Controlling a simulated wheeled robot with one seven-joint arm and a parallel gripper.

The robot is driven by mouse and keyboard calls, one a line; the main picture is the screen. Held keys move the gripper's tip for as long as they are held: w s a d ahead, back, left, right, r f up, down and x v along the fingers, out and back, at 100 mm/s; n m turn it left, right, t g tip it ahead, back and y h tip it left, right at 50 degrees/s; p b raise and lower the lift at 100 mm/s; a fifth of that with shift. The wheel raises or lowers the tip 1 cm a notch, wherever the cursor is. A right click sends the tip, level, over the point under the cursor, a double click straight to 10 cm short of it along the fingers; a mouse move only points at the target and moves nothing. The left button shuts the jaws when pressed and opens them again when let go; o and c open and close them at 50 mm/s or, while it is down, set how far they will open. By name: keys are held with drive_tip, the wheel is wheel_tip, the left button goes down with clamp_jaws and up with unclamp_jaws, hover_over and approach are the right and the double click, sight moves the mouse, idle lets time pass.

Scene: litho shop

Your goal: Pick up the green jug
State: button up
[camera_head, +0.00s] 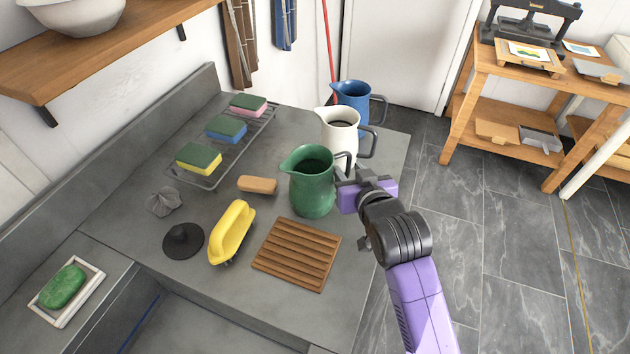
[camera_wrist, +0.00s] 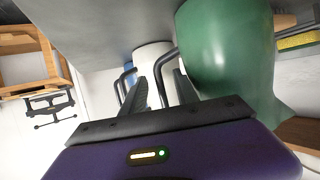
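The green jug (camera_head: 312,187) stands upright on the grey counter, its spout to the left and its dark handle to the right. It fills the upper right of the wrist view (camera_wrist: 228,50). My gripper (camera_head: 346,174) is at the jug's handle side. In the wrist view my gripper (camera_wrist: 160,88) is open, with the jug's dark handle (camera_wrist: 163,66) between its two fingers. Gaps show beside the handle, so the fingers do not look closed on it. The handle's lower part is partly hidden by the gripper in the head view.
A white jug (camera_head: 340,132) stands close behind the green one, and a blue jug (camera_head: 353,98) behind that. A slatted wooden mat (camera_head: 296,254), a yellow-handled brush (camera_head: 232,232) and a wooden block (camera_head: 257,185) lie nearby. The counter's right edge is close to my gripper.

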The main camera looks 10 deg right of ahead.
drive_tip(key=shift+w+f, duration=0.25)
drive_tip(key=shift+w, duration=0.35)
clamp_jaws()
drive_tip(key=shift+r, duration=0.1)
idle(0.9)
